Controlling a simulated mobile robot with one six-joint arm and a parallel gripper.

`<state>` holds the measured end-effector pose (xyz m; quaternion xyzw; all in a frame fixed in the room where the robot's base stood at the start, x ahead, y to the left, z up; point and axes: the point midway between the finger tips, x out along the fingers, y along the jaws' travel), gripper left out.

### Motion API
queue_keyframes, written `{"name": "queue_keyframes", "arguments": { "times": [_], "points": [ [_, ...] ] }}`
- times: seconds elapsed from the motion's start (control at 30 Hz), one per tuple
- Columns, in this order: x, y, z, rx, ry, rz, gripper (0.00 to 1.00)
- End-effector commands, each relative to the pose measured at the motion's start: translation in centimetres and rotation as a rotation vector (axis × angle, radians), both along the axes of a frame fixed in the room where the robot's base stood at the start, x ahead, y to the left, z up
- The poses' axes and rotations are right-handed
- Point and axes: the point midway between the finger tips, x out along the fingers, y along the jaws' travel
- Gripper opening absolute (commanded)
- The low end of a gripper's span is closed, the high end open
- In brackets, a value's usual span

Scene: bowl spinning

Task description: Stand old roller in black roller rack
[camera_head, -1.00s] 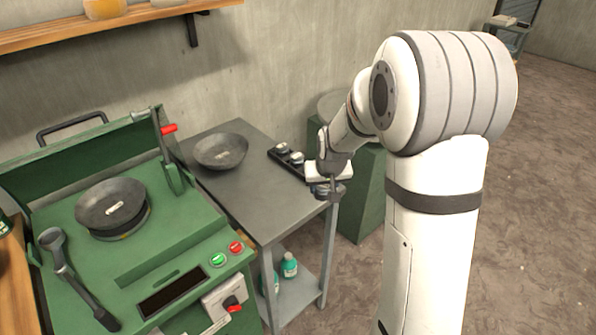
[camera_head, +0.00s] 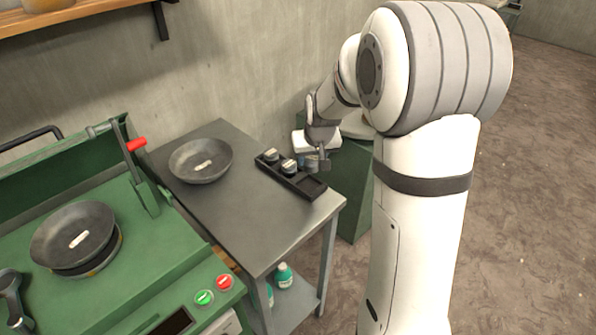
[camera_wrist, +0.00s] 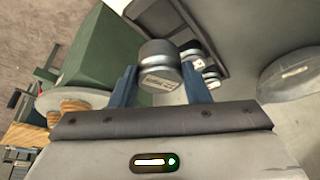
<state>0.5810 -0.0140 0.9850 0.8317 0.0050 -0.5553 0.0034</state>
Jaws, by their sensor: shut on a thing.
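My gripper (camera_wrist: 160,88) is shut on a short grey cylindrical roller (camera_wrist: 160,66), with one blue finger on each side; the roller's label is too small to read. In the head view my gripper (camera_head: 316,160) is just above the right part of the black roller rack (camera_head: 298,186), and the held roller is largely hidden there. The rack also shows behind the roller in the wrist view (camera_wrist: 168,18). Two rollers stand in the rack, a far one (camera_head: 271,155) and a middle one (camera_head: 289,166). The rack's near end looks empty.
The rack lies along the right edge of a grey table (camera_head: 245,225). A dark bowl (camera_head: 200,160) is left of it. A green machine (camera_head: 160,260) with another bowl (camera_head: 72,235) and a red-tipped lever (camera_head: 137,145) stands further left. A green pedestal (camera_head: 352,190) stands right of the table.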

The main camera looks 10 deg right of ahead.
Motion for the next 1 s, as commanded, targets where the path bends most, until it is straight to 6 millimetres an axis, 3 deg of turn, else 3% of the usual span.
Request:
{"name": "queue_keyframes", "arguments": {
  "times": [0.1, 0.5, 0.9, 0.93, 1.0],
  "points": [
    [0.0, 0.5, -1.9, 0.001, 0.001, 0.008, 0.03],
    [0.0, 1.1, -6.4, 0.0, 0.001, 0.022, 0.03],
    [0.1, 1.2, -7.1, 0.0, -0.003, 0.024, 0.03],
    [0.0, 1.2, -7.2, 0.0, -0.001, 0.024, 0.43],
    [0.0, 1.2, -7.0, 0.0, -0.001, 0.024, 0.49]
  ]
}}
